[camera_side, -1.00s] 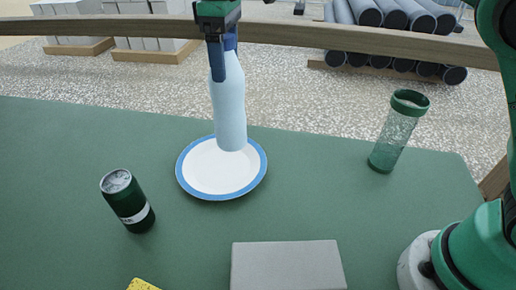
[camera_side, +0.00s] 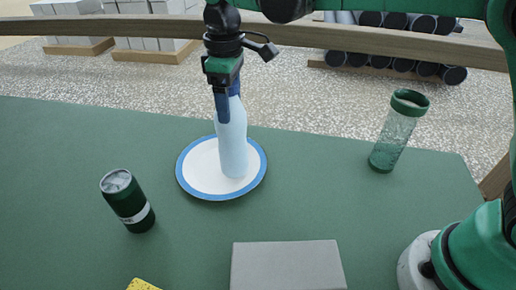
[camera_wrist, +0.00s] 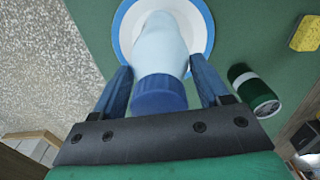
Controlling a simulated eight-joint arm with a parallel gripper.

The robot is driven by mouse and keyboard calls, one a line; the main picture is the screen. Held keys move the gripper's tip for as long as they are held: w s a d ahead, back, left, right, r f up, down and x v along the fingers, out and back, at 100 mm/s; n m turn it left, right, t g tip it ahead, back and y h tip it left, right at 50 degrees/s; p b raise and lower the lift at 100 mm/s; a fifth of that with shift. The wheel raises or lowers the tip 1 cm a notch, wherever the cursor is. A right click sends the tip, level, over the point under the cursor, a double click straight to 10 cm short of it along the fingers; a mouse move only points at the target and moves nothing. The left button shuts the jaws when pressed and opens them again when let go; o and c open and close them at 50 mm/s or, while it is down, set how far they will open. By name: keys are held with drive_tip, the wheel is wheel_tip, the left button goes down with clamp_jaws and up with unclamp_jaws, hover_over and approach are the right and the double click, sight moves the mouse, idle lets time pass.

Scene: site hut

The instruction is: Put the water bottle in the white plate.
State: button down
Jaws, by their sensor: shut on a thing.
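The water bottle (camera_side: 232,145) is pale blue with a dark blue cap. It is upright over the white plate (camera_side: 202,172), which has a blue rim, and its base appears at the plate's surface; I cannot tell whether it touches. My gripper (camera_side: 228,108) is shut on the bottle near its cap. In the wrist view the bottle (camera_wrist: 160,50) is between the two blue fingers, with the cap (camera_wrist: 158,95) nearest the camera and the plate (camera_wrist: 125,25) behind it. The bottle hides part of the plate.
A dark green can (camera_side: 127,200) stands left of the plate. A green-lidded clear tumbler (camera_side: 397,132) stands at the right. A grey box (camera_side: 287,265) and a yellow sponge (camera_side: 142,285) are at the front. The green table (camera_side: 320,190) is clear between plate and tumbler.

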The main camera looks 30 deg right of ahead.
unclamp_jaws()
drive_tip(key=shift+r, duration=0.1)
wheel_tip(320, 180, up, 7)
drive_tip(key=shift+d+r, duration=0.1)
drive_tip(key=shift+r, duration=0.1)
drive_tip(key=s+d+f+m+t, duration=0.3)
drive_tip(key=s+d+f+m, duration=0.1)
drive_tip(key=s+d, duration=0.2)
drive_tip(key=s+d+f+m+t, duration=0.4)
drive_tip(key=s+d+m, duration=0.1)
drive_tip(key=d, duration=0.3)
drive_tip(key=shift+s+d+f, duration=0.15)
drive_tip(key=shift+s+f, duration=0.2)
drive_tip(key=shift+s, duration=0.55)
